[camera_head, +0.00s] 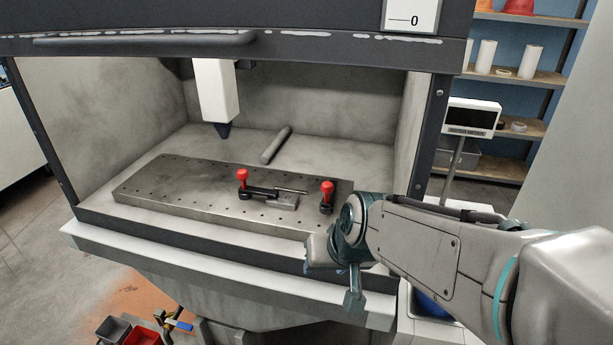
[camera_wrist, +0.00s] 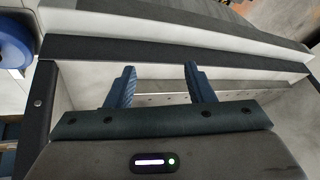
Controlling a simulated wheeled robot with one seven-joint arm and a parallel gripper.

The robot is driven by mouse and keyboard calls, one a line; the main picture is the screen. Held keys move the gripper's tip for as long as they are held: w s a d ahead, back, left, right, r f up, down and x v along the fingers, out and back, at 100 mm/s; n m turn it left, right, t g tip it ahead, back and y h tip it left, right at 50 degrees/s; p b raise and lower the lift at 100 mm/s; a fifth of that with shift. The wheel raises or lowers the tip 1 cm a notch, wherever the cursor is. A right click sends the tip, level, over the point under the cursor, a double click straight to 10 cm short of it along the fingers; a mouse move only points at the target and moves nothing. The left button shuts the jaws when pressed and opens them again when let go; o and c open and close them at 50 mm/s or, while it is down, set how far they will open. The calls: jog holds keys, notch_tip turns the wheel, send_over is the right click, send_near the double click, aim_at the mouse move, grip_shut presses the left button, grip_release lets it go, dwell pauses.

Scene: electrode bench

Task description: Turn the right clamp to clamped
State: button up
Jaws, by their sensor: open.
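The right clamp (camera_head: 326,196) has a red knob on a dark base. It stands near the right end of the drilled metal plate (camera_head: 170,192) in the head view; my arm is just right of it and in front. A left clamp (camera_head: 243,184) with a similar red knob stands nearer the plate's middle, beside a dark bar on a small block. My gripper is open and empty in the wrist view (camera_wrist: 160,85), its two blue fingers well apart over the bench's front edge. In the head view my wrist hides most of it. Neither clamp shows in the wrist view.
The plate lies inside a hooded bench with side walls and a raised hood edge (camera_head: 300,42) above. A white tool head (camera_head: 215,92) hangs over the plate's back. A grey rod (camera_head: 275,145) lies behind the plate. A small meter (camera_head: 472,118) stands outside to the right.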

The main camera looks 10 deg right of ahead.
aim_at(324, 190)
jog(key=w+a+f+m+t+h+p, duration=0.1)
jog(key=w+a+m+t, duration=0.1)
jog(key=w, duration=0.4)
jog(key=w+a+f+m+t+h+p, duration=0.1)
jog(key=w+a+m+t+h, duration=0.1)
jog(key=w, duration=0.4)
jog(key=w+a+m+t+h+p, duration=0.1)
jog(key=w+a+t+h, duration=0.1)
jog(key=w, duration=0.4)
jog(key=shift+w+a+f+m+t, duration=0.2)
jog(key=shift+w+f+m+t, duration=0.1)
jog(key=shift+f+m, duration=0.1)
jog(key=shift+d+m+h+p, duration=0.3)
jog(key=shift+m+h, duration=0.1)
jog(key=shift+h, duration=0.7)
jog(key=s+d+r+m+t+h+p, duration=0.15)
jog(key=s+h, duration=0.25)
jog(key=h, duration=0.4)
jog(key=shift+m, duration=0.25)
jog(key=p+x, duration=0.2)
jog(key=x, duration=1.1)
jog(key=shift+w+r+p, duration=0.15)
jog(key=shift+w+p, duration=0.1)
jog(key=shift+p, duration=0.05)
jog(key=shift+c, duration=0.2)
grip_shut()
